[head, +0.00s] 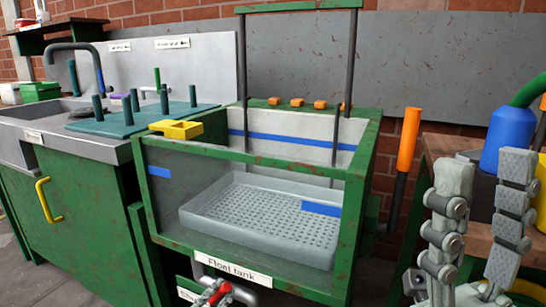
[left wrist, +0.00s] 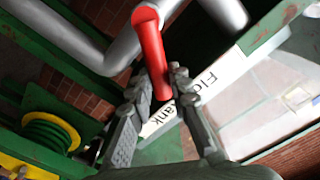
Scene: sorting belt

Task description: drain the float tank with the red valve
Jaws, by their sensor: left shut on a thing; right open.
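The float tank (head: 350,215) is a green-framed, clear-fronted tank in the middle of the head view, with a white "Float tank" label (head: 232,269). A perforated pale basket (head: 190,215) sits low inside it. I cannot tell the water level. The red valve (head: 222,289) shows at the bottom edge of the head view, below the label. In the left wrist view its red handle (left wrist: 150,45) stands between the fingers of my left gripper (left wrist: 161,88), which is shut on it. My right gripper (head: 483,205) is open and empty at the right of the head view.
A sink counter (head: 105,142) with a green peg board (head: 140,122) stands left of the tank. A yellow spout (head: 176,129) is on the tank's left rim. An orange-handled lever (head: 408,140) rises at its right. A blue bottle (head: 508,138) stands behind my right gripper. Grey pipes (left wrist: 90,45) surround the valve.

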